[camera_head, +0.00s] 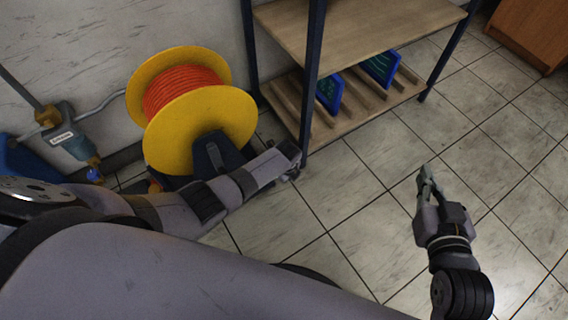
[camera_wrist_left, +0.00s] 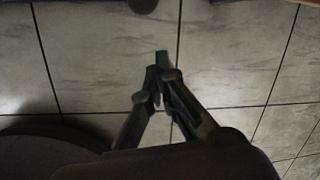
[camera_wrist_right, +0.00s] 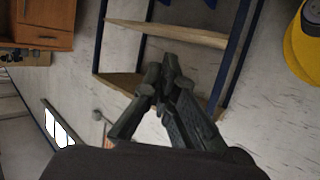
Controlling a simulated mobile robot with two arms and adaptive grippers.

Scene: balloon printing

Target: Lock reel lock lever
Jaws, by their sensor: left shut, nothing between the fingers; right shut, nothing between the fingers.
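The reel (camera_head: 200,125) has yellow flanges and is wound with orange line. It stands at the left of the head view on a dark stand (camera_head: 213,152). I cannot make out the lock lever; my left arm covers the lower part of the stand. My left gripper (camera_head: 294,172) is shut and empty, right of the reel near the shelf post, small in the head view. It also shows shut in the left wrist view (camera_wrist_left: 160,78) above floor tiles. My right gripper (camera_head: 424,178) is shut and empty over open floor. The right wrist view shows part of the yellow reel (camera_wrist_right: 303,50).
A shelf rack (camera_head: 350,30) with dark blue posts and wooden boards stands right of the reel, with blue panels (camera_head: 380,67) on its lower board. A grey-blue tool (camera_head: 72,143) is at the far left. A wooden cabinet (camera_head: 530,30) is at top right. Floor at right is clear.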

